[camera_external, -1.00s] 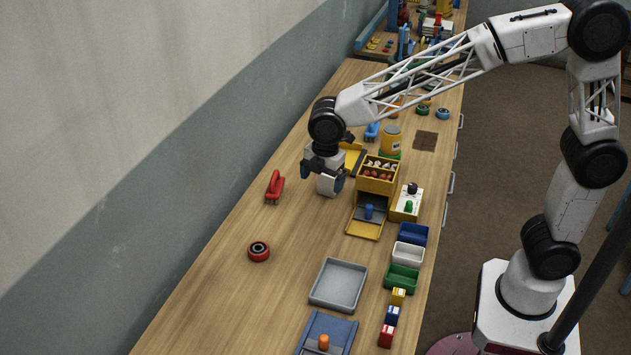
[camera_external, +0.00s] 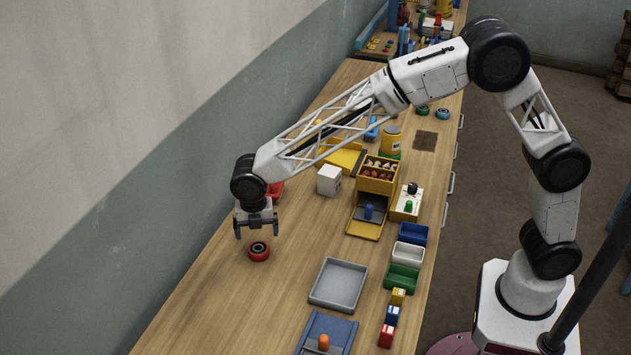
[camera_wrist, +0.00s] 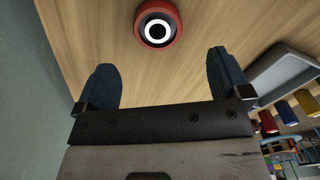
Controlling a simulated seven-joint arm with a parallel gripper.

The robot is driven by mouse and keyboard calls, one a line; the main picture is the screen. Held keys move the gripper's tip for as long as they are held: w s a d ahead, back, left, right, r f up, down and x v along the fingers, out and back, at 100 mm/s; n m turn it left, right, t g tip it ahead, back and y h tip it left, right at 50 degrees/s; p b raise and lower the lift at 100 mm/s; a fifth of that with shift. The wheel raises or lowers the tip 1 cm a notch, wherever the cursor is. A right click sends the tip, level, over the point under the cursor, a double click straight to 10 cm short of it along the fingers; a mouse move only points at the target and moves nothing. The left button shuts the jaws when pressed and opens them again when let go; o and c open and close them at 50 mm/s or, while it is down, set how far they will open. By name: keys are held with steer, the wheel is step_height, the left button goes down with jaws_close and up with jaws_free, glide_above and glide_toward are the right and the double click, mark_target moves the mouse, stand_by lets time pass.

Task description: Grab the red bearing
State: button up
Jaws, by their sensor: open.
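The red bearing (camera_external: 259,251) lies flat on the wooden table, a red ring with a dark band and a pale centre. In the wrist view the red bearing (camera_wrist: 158,23) shows at the top, slightly beyond and between the fingertips. My gripper (camera_external: 256,232) is open and empty, pointing down just above and behind the bearing. In the wrist view my gripper (camera_wrist: 162,75) has its two dark blue fingers spread apart, with bare table between them. No contact with the bearing shows.
A grey tray (camera_external: 338,285) lies to the right of the bearing. A white cube (camera_external: 329,180) stands farther back. A red handled object (camera_external: 275,190) is partly hidden behind my arm. Several small bins and blocks line the right edge. Table around the bearing is clear.

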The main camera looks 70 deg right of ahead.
mark_target(258, 248)
steer(key=shift+f, duration=0.1)
steer(key=shift+f, duration=1.25)
steer(key=shift+w+d+f, duration=0.1)
steer(key=shift+f, duration=1.2)
steer(key=shift+w+f, duration=0.1)
steer(key=shift+f, duration=1.2)
steer(key=c, duration=1.2)
